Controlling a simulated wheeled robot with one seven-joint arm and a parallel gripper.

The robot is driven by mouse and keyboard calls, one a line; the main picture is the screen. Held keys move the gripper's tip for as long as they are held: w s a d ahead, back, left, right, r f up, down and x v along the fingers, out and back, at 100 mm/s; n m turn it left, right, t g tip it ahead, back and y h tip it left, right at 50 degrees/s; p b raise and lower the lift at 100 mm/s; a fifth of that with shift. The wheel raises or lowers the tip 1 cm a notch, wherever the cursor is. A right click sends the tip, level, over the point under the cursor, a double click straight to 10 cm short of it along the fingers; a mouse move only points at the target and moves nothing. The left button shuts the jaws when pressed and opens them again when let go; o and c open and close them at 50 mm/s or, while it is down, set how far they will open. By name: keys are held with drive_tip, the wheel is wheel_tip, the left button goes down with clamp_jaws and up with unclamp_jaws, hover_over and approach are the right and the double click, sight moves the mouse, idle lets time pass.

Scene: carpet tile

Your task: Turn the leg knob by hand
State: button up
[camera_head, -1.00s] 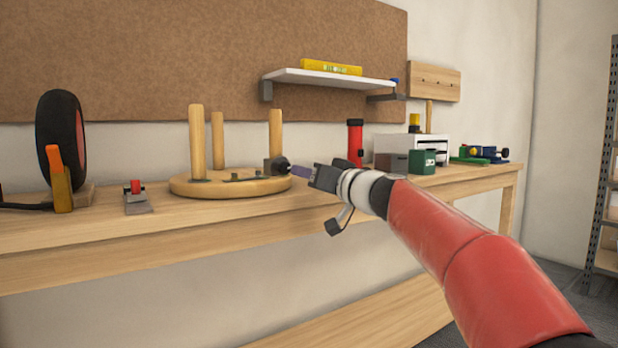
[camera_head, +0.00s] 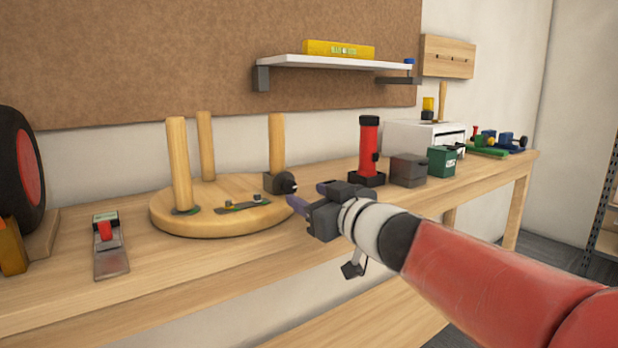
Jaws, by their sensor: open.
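A round wooden disc (camera_head: 215,224) lies on the workbench with several upright wooden legs, like an upturned stool. The right leg (camera_head: 277,142) has a dark block with a black round knob (camera_head: 286,183) at its foot, facing right toward my gripper. My gripper (camera_head: 306,197) is just right of the knob, at the disc's right edge, with purplish fingertips. The fingers are apart and nothing shows between them. The gripper appears apart from the knob, though the gap in depth is hard to judge. A small metal plate (camera_head: 243,207) with fasteners lies on the disc.
A scraper-like tool with a red part (camera_head: 107,245) lies left of the disc. A black wheel (camera_head: 20,170) stands far left. A red flashlight (camera_head: 369,148), grey box (camera_head: 408,170) and green bin (camera_head: 441,162) stand right. The bench front (camera_head: 180,270) is clear.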

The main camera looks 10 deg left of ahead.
sight(291, 188)
drive_tip(key=p+x, duration=0.1)
drive_tip(key=x, duration=0.4)
drive_tip(key=shift+w+a, duration=0.2)
drive_tip(key=shift+a, duration=0.05)
drive_tip(key=c, duration=1)
drive_tip(key=shift+o, duration=0.2)
drive_tip(key=shift+f+m+b, duration=0.2)
drive_tip(key=shift+m+b, duration=0.1)
drive_tip(key=shift+b, duration=0.4)
